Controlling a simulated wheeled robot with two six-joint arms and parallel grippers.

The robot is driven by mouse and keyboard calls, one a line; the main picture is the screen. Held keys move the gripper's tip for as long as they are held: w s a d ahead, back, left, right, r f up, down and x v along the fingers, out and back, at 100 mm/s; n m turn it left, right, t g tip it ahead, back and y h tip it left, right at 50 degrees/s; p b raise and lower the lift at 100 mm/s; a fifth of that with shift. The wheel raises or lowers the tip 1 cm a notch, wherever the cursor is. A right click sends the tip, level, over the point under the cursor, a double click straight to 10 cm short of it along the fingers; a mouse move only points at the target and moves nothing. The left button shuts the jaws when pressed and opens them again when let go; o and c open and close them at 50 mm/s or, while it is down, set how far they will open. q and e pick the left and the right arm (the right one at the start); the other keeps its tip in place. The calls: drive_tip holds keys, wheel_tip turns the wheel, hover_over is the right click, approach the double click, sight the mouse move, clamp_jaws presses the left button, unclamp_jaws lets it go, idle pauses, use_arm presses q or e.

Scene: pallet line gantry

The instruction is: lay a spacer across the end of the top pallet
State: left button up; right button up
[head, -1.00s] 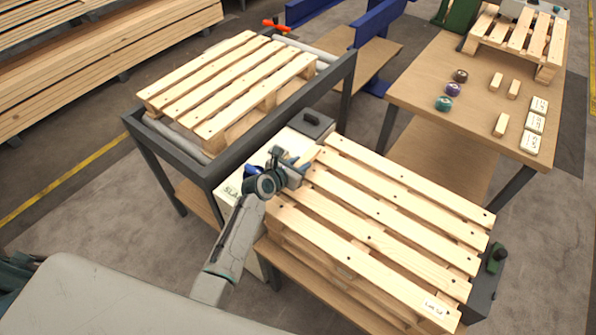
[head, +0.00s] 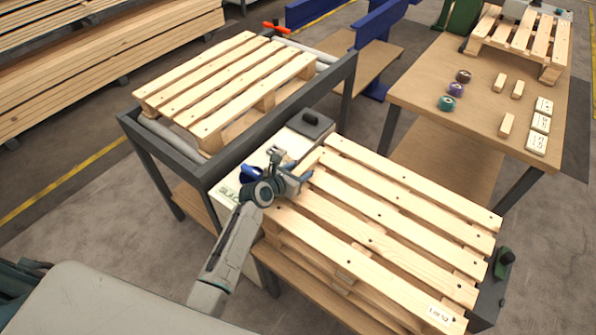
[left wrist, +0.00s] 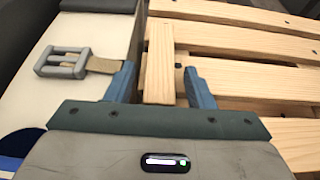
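The top pallet (head: 385,212) lies on a stack of pallets on a low wooden stand. A narrow pale wooden spacer (left wrist: 158,68) lies across its left end, over the ends of the slats; it also shows in the head view (head: 314,157). My left gripper (head: 292,168) is at this end of the pallet. In the left wrist view its two blue fingers (left wrist: 160,85) stand on either side of the spacer, with a gap on each side. It is open. The rest of the spacer's near end is hidden by the gripper body. My right gripper is not in view.
A grey-framed roller table (head: 205,172) with another pallet (head: 225,85) stands behind left. A white cabinet (head: 282,145) and a buckle (left wrist: 62,62) on a strap are beside my gripper. A wooden table (head: 425,75) with small blocks is at back right.

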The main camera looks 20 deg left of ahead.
use_arm(q)
drive_tip(key=shift+r, duration=0.15)
drive_tip(key=p+v, duration=0.1)
drive_tip(key=v, duration=1.1)
